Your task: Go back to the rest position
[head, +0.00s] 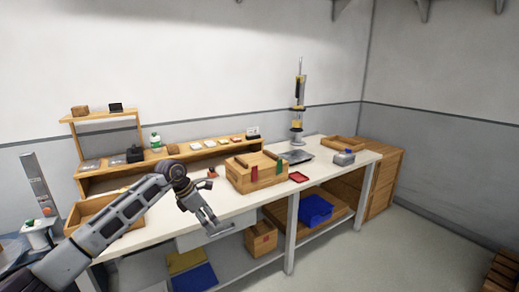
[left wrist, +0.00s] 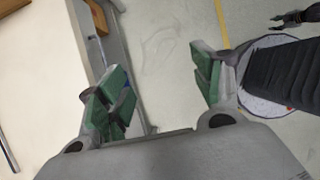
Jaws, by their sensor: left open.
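My left arm comes in from the lower left in the head view. My left gripper (head: 217,228) hangs in front of the workbench's front edge, pointing down. In the left wrist view its green-padded fingers (left wrist: 160,90) are spread apart with only bare floor between them. It is open and empty. My right gripper does not show in the head view. A dark gripper tip (left wrist: 296,17) at the upper right of the left wrist view may be my right one, but its jaws are too small to read.
A white workbench (head: 225,200) runs along the wall. On it stand a wooden box (head: 256,177), a red tray (head: 298,177) and a raised wooden shelf (head: 190,152). A blue bin (head: 315,209) sits below. Bare floor (head: 375,255) lies in front at the right.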

